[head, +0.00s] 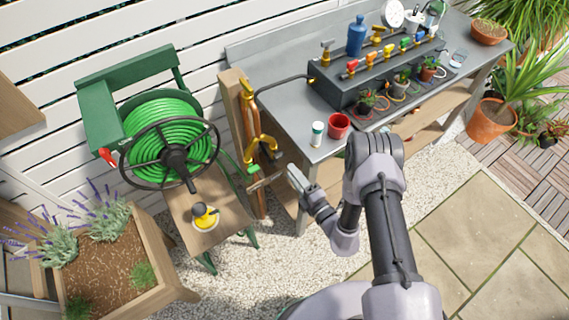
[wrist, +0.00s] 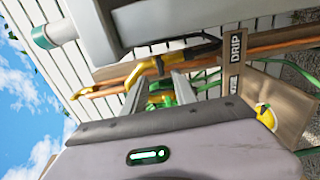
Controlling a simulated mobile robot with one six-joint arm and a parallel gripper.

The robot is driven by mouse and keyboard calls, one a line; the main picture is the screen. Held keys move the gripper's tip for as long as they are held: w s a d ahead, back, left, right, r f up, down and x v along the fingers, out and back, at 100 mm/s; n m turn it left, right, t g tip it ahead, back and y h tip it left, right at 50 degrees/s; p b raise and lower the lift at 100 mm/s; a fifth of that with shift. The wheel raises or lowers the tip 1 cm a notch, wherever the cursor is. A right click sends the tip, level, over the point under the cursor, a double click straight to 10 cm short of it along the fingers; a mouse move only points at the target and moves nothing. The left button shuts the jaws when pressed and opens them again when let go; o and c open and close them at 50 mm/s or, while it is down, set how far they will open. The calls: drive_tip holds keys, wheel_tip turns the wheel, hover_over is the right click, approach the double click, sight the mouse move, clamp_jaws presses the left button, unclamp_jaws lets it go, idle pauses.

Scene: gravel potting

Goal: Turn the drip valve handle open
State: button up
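A copper pipe with yellow fittings (head: 262,142) runs up a wooden post beside the bench. A small green part (head: 252,169), which looks like a valve handle, sits low on it. In the wrist view a dark sign reading "DRIP" (wrist: 236,48) hangs near the pipe. My gripper (head: 264,183) is close to the green part, at its lower right. In the wrist view my gripper (wrist: 160,77) is open, with yellow and green parts showing between and beyond its fingers. I cannot tell whether a finger touches them. The handle's exact angle is unclear.
A green hose reel (head: 165,140) stands on the left above a wooden shelf (head: 190,205). Gravel and paving lie open in front.

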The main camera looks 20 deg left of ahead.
sight(280, 158)
drive_tip(key=b+x, duration=0.1)
drive_tip(key=x, duration=0.5)
drive_tip(key=shift+w+a, duration=0.15)
drive_tip(key=shift+c, duration=0.4)
clamp_jaws()
